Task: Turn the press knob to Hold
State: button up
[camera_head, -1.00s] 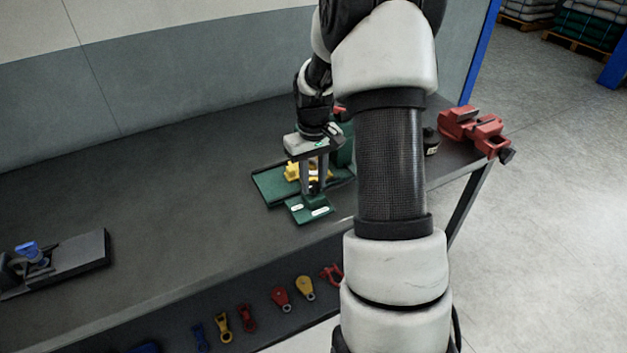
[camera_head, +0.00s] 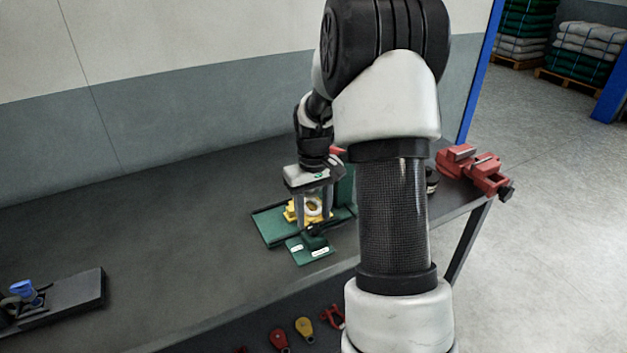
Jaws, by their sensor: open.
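A green press (camera_head: 272,227) stands on the dark workbench, left of my arm. A yellow part with a pale ring (camera_head: 313,207) sits on its base. At the press's front is a green panel (camera_head: 309,257) with two white labels, too small to read. A dark knob (camera_head: 314,238) stands on this panel. My gripper (camera_head: 314,222) points down over the press, its fingers open, one on each side of the pale ring in this view and above the knob. I cannot tell whether the fingers touch anything. My arm hides the right side of the press.
A red vise (camera_head: 476,172) is at the bench's right end, with a dark round object (camera_head: 431,180) beside it. A black fixture with a blue part (camera_head: 24,290) lies at far left. Coloured tags (camera_head: 304,328) hang along the front. The bench between is clear.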

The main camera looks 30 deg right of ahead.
aim_at(313, 226)
notch_tip(313, 226, up, 15)
jog(key=shift+p, duration=0.35)
jog(key=shift+f, duration=0.15)
